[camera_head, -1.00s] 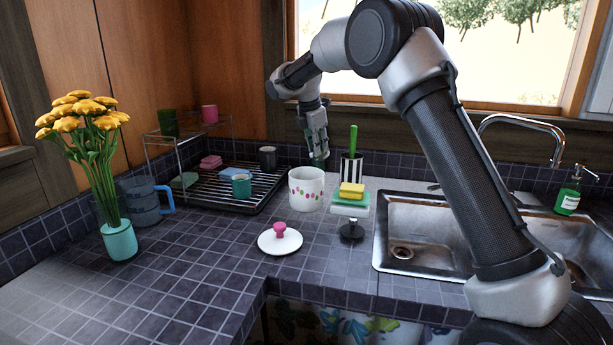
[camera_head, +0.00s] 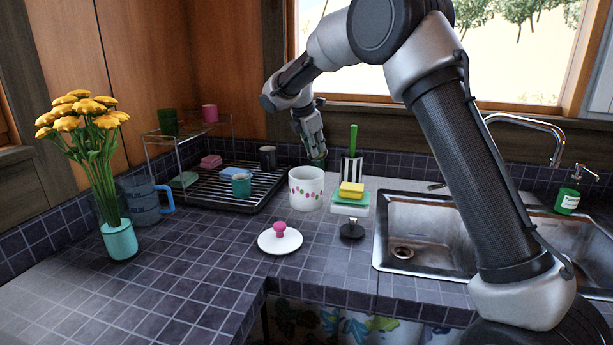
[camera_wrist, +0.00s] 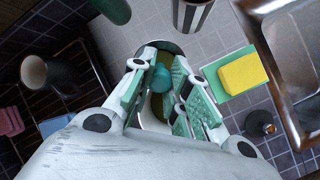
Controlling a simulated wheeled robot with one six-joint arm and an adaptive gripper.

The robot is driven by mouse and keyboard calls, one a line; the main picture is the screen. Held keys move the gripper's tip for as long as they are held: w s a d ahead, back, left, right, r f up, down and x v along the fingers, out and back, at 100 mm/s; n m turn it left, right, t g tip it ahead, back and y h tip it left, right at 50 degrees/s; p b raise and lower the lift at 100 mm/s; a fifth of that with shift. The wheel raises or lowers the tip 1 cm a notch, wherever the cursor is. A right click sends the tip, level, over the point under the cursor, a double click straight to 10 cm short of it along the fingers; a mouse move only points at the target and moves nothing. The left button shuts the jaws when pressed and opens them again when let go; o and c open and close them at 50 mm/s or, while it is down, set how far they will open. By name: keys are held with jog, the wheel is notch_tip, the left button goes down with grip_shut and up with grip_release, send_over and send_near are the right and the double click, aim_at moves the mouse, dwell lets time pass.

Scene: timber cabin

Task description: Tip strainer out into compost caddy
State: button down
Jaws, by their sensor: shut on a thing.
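The compost caddy (camera_head: 306,190) is a white pot with coloured dots, standing open on the tiled counter. Its white lid with a pink knob (camera_head: 280,241) lies in front of it. My gripper (camera_head: 317,155) is just above and behind the caddy's rim, tilted, fingers pointing down. In the wrist view, my gripper (camera_wrist: 172,95) is shut on a small teal part (camera_wrist: 162,78), seemingly the strainer's knob. An olive-brown area and pale rim show below it. The fingers hide most of the strainer, so I cannot tell its tilt or whether it holds anything.
A striped holder with a green-handled brush (camera_head: 353,150) stands right of my gripper. A yellow sponge (camera_head: 351,189) sits on a stand right of the caddy. A dish rack (camera_head: 215,195) with cups is left, the sink (camera_head: 405,225) right.

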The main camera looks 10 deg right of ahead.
jog(key=shift+s+a+t+h, duration=0.6)
jog(key=shift+s+a+t, duration=0.1)
jog(key=shift+s, duration=0.15)
jog(key=shift+s+a+f+t+h, duration=0.1)
jog(key=shift+s+a+t+h, duration=0.2)
jog(key=shift+s+t+h, duration=0.3)
dwell(0.9)
jog(key=shift+s+a+f+t+h+p, duration=0.2)
jog(key=shift+t+h+p, duration=0.25)
jog(key=shift+t, duration=0.3)
jog(key=shift+s+a+f+t+h+p, duration=0.1)
jog(key=shift+s+a+t+h+p, duration=0.2)
jog(key=shift+t+h, duration=0.35)
jog(key=shift+s+a+f+t+h+p, duration=0.2)
jog(key=shift+t+h+p, duration=0.2)
jog(key=shift+t, duration=0.4)
dwell(2.1)
